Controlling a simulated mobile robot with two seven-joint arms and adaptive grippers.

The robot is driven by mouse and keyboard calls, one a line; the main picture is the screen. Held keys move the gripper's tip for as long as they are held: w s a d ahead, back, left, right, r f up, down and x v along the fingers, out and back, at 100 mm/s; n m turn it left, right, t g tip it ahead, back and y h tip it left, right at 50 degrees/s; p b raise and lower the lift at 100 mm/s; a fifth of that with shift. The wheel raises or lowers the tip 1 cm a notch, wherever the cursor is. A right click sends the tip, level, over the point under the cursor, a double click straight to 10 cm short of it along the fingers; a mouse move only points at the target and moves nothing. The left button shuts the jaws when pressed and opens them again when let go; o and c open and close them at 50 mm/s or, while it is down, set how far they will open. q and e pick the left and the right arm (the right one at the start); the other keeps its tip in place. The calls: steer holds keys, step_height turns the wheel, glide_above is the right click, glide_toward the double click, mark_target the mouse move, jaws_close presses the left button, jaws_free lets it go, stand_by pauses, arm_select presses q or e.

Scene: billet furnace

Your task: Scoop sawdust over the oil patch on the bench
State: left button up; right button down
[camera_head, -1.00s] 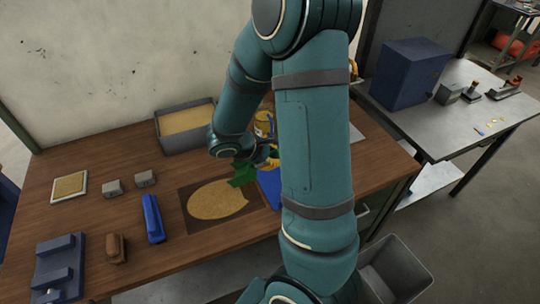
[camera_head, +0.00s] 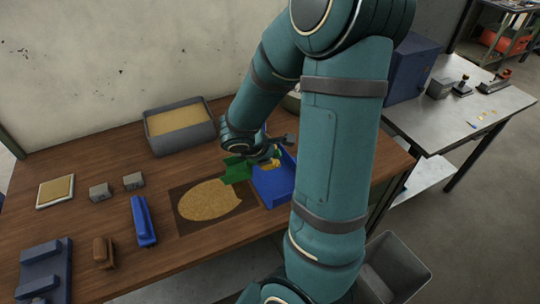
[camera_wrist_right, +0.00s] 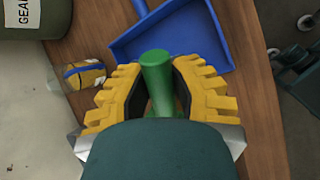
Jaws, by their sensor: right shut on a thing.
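The oil patch area is a dark rectangle (camera_head: 188,226) on the wooden bench. A tan oval layer of sawdust (camera_head: 208,200) lies over its middle, with dark margins around it. A green scoop (camera_head: 236,171) is at the back right of the patch. My right gripper (camera_head: 272,162) is shut on its green handle, seen between yellow fingers (camera_wrist_right: 160,85) in the right wrist view. I cannot tell whether the scoop touches the bench or holds sawdust. A grey tray of sawdust (camera_head: 154,142) stands at the back. My left gripper is not in view.
A blue dustpan (camera_head: 277,186) lies right of the patch, close to the gripper. A blue-handled brush (camera_head: 143,222) lies to its left. In the wrist view, a jar (camera_wrist_right: 85,75) and a labelled can (camera_wrist_right: 35,15) stand close by.

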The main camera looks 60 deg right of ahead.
steer(key=shift+s+d+f+t+y+b, duration=0.35)
steer(key=shift+s+f+t+y+b, duration=0.25)
steer(key=shift+b, duration=0.55)
steer(key=shift+f+m, duration=0.2)
steer(key=shift+m, duration=0.1)
steer(key=shift+s+d+f+t+y+b, duration=0.25)
steer(key=shift+f+t+y+b, duration=0.3)
steer(key=shift+t+b, duration=0.3)
